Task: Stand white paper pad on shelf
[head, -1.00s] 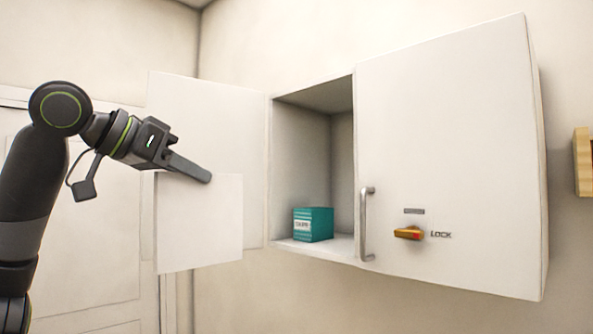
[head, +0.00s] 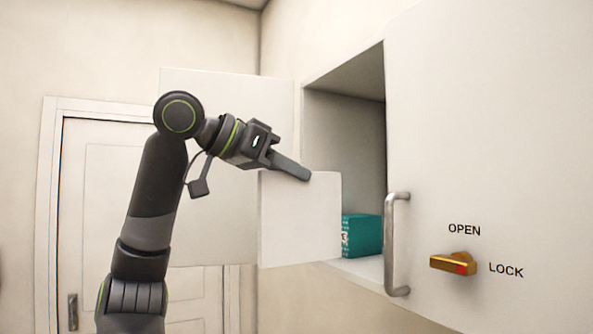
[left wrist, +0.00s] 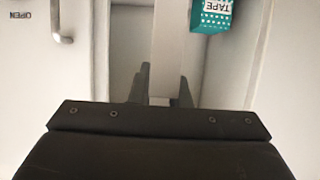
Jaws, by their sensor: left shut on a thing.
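The white paper pad (head: 300,222) hangs upright from my left gripper (head: 300,174), which is shut on its top edge. In the left wrist view the pad (left wrist: 168,50) shows nearly edge-on between the fingers (left wrist: 164,96). In the head view the pad is in front of the cabinet's open left compartment and hides part of it. The compartment's shelf floor (head: 362,268) shows to the right of the pad. Whether the pad is past the front edge is hard to tell. My right gripper is not in view.
A teal tape box (head: 362,236) stands on the shelf, partly hidden behind the pad; it also shows in the left wrist view (left wrist: 211,16). The left cabinet door (head: 225,95) is swung open behind my arm. The right door (head: 480,130) is closed, with a handle (head: 397,245) and an orange lock knob (head: 453,263).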

